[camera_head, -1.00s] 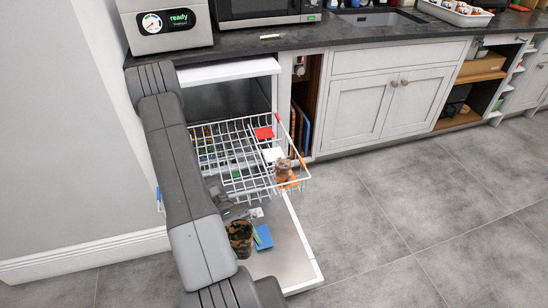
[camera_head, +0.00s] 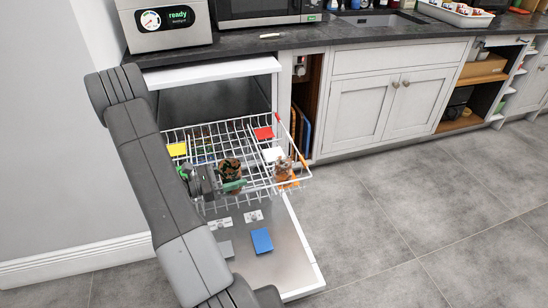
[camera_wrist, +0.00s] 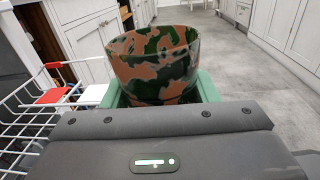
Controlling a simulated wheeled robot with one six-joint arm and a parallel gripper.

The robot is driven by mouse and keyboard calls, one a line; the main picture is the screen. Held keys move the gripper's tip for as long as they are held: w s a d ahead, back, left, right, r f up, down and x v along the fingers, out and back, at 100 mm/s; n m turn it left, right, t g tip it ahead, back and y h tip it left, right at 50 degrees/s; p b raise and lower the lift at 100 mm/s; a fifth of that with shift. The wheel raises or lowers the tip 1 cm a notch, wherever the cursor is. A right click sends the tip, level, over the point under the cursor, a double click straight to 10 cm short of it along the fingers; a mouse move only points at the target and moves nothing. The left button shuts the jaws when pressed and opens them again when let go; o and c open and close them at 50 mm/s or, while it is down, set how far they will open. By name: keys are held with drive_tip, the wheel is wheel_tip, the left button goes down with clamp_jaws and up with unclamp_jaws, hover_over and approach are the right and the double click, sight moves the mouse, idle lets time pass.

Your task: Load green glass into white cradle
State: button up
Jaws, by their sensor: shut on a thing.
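My gripper (camera_head: 218,184) is shut around a glass (camera_head: 230,170) with a green, brown and dark camouflage pattern. The glass is upright, at about the height of the wire rack. In the wrist view the glass (camera_wrist: 155,62) stands between the two green fingers, its open rim up; its base is hidden. The white cradle (camera_head: 273,154) is on the rack, to the right of the held glass and farther back. It looks empty. In the wrist view a white patch (camera_wrist: 93,94) shows left of the glass, partly hidden.
The pulled-out wire rack (camera_head: 210,128) also bears a red cradle (camera_head: 263,133), a yellow one (camera_head: 176,150) and a brown patterned glass (camera_head: 284,168) near its right front corner. Blue (camera_head: 262,240) and grey (camera_head: 225,249) pads lie on the lowered door (camera_head: 290,262). Floor to the right is clear.

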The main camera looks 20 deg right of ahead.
sight(231, 166)
drive_tip(key=w, duration=0.2)
drive_tip(key=w+n+t, duration=0.1)
drive_tip(key=w+t, duration=0.1)
drive_tip(key=w, duration=0.1)
drive_tip(key=shift+w+d+f+n+b, duration=0.15)
drive_tip(key=shift+w+f+n+b, duration=0.15)
drive_tip(key=shift+f, duration=0.1)
drive_tip(key=w+d+r+n+t+y+b, duration=0.1)
drive_tip(key=w+d+t, duration=0.1)
drive_tip(key=w+d, duration=0.75)
drive_tip(key=w+d+r+n+t, duration=0.15)
drive_tip(key=w+d, duration=0.45)
drive_tip(key=d, duration=0.6)
drive_tip(key=shift+m, duration=0.25)
wheel_tip(231, 166, down, 9)
drive_tip(key=shift+w+f+b, duration=0.1)
drive_tip(key=shift+w+b, duration=0.05)
drive_tip(key=shift+b, duration=0.5)
drive_tip(key=shift+f+b, duration=0.3)
drive_tip(key=shift+b, duration=0.2)
drive_tip(key=shift+f+b, duration=0.25)
drive_tip(key=shift+b, duration=0.1)
drive_tip(key=shift+r, duration=0.1)
